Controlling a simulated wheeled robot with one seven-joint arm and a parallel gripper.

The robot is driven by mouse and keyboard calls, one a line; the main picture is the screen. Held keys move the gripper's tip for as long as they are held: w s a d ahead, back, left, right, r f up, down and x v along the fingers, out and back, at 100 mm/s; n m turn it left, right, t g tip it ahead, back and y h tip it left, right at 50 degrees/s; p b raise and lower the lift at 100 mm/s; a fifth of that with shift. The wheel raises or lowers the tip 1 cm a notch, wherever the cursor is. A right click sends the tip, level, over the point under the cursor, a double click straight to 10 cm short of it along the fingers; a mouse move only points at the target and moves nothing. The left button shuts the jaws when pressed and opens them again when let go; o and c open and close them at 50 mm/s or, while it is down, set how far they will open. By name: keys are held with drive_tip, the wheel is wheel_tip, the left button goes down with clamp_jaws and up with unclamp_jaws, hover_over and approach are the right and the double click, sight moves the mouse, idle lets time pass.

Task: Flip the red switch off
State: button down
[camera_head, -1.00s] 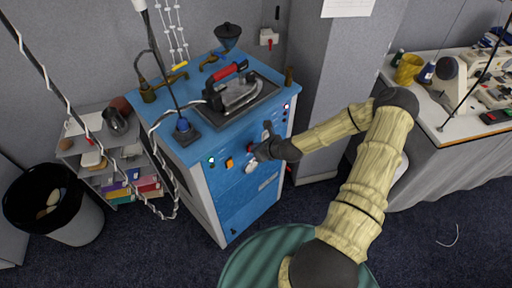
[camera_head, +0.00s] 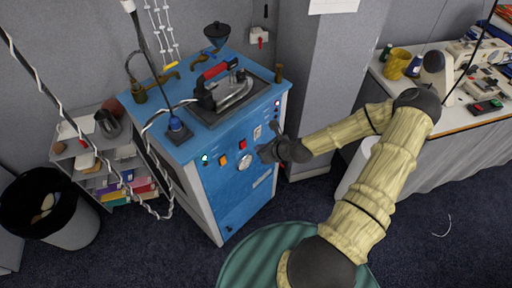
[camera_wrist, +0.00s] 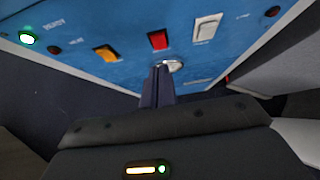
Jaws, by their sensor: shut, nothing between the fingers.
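The red switch (camera_head: 242,144) is a small rocker on the blue front panel of the ironing station (camera_head: 238,198). It also shows in the wrist view (camera_wrist: 157,40), between an orange switch (camera_wrist: 106,53) and a white switch (camera_wrist: 207,27). I cannot tell which way its rocker is tipped. My gripper (camera_head: 263,153) is shut and empty in front of the panel, to the right of the red switch in the head view. In the wrist view its fingertips (camera_wrist: 158,72) appear just below the red switch and overlap part of a round silver dial (camera_wrist: 173,65). Contact with the panel is not clear.
A green lamp (camera_wrist: 27,38) is lit at the panel's left. An iron (camera_head: 226,88) sits on the station's top. A shelf (camera_head: 103,163) and a black-lined bin (camera_head: 48,208) stand left. A long cloth table (camera_head: 450,120) stands right. Dark carpet in front is partly free.

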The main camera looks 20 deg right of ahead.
drive_tip(key=s+d+r+b, duration=0.1)
drive_tip(key=s+r, duration=0.2)
drive_tip(key=r, duration=0.2)
drive_tip(key=shift+d+r, duration=0.25)
drive_tip(key=shift+d, duration=0.15)
drive_tip(key=shift+s, duration=0.1)
drive_tip(key=s+a+n+g+h, duration=0.2)
drive_tip(key=s+a+n+g, duration=0.35)
drive_tip(key=n, duration=0.95)
drive_tip(key=s+r+n+h, duration=0.2)
drive_tip(key=s+r+n, duration=0.6)
drive_tip(key=r+n, duration=0.5)
drive_tip(key=shift+a+r+n+g+h, duration=0.15)
drive_tip(key=shift+r+n+g+h, duration=0.25)
drive_tip(key=shift+n, duration=0.7)
